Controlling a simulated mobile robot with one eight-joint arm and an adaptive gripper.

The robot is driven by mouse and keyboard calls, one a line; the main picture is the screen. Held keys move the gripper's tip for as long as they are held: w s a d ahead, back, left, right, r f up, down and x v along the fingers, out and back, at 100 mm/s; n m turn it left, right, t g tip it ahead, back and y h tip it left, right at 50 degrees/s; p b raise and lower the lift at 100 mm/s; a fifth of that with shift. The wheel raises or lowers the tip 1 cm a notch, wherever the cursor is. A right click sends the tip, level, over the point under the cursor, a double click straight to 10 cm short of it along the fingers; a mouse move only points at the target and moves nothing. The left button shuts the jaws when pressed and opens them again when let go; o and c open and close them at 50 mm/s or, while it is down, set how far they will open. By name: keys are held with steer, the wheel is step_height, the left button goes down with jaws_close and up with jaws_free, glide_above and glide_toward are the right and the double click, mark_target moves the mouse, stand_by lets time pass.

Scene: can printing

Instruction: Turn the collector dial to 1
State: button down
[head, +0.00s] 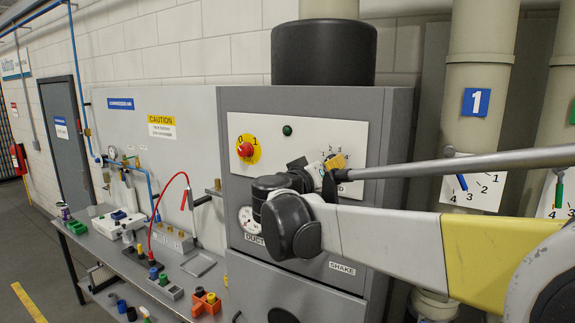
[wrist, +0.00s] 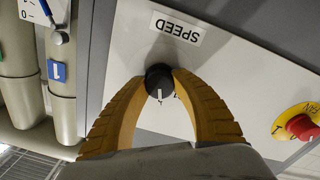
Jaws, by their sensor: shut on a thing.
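The collector dial (wrist: 157,78) is a small black knob with a white pointer line, beside the SPEED label (wrist: 176,28) on a white panel. In the wrist view its pointer line faces down the picture, and the scale marks around it are mostly covered. My gripper (wrist: 160,84) has its two orange ribbed fingers closed on opposite sides of the knob. In the head view my gripper (head: 333,164) is at the right part of the white panel (head: 275,160) on the grey machine; the dial and most of its scale are hidden there behind it.
A red knob on a yellow 0/1 plate (head: 248,149) and a green button (head: 287,131) share the panel. Pipes with numbered lever scales (head: 474,183) stand at right. A gauge (head: 247,219) is below. A cluttered workbench (head: 95,235) stands at left.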

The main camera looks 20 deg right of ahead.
steer(key=n+b, duration=0.2)
steer(key=n, duration=0.2)
steer(key=shift+f, duration=0.1)
steer(key=shift+n+b, duration=0.8)
steer(key=shift+n, duration=1.1)
steer(key=c, duration=1)
jaws_free()
steer(key=shift+d, duration=0.1)
steer(key=v, duration=1.2)
